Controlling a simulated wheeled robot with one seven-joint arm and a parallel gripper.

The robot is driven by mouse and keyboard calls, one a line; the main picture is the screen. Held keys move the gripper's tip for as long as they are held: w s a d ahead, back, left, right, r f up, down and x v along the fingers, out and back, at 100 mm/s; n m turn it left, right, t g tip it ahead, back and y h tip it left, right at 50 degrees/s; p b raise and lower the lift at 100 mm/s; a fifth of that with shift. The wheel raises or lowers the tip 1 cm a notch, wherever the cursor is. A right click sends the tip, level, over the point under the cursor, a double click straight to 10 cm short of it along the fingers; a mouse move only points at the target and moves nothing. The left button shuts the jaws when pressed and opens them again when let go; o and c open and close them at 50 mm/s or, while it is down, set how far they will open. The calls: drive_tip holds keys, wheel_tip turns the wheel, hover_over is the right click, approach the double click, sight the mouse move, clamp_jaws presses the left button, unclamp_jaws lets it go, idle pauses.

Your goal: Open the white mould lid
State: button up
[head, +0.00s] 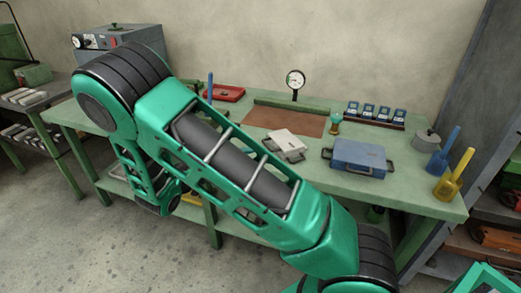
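The white mould (287,144) lies on the green workbench, right of the middle of the head view. It is a flat pale box with dark handles at its edges, and its lid looks shut. My arm crosses in front of the bench just left of and below it. My gripper cannot be made out; the far end of my arm drops behind the large arm link at the left. Nothing is seen touching the mould.
A blue mould (359,156) sits right of the white one. A brown mat (284,121), a dial gauge (295,80), a red tray (224,93) and a row of small blue-white items (376,113) stand behind.

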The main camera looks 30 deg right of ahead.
sight(266, 146)
drive_tip(key=shift+n+t+h, duration=0.3)
drive_tip(key=shift+n+t, duration=0.1)
drive_tip(key=shift+t, duration=0.1)
drive_tip(key=x, duration=0.3)
drive_tip(key=w+x, duration=0.1)
drive_tip(key=x, duration=0.5)
drive_tip(key=shift+w+f, duration=0.25)
drive_tip(key=shift+f, duration=0.1)
clamp_jaws()
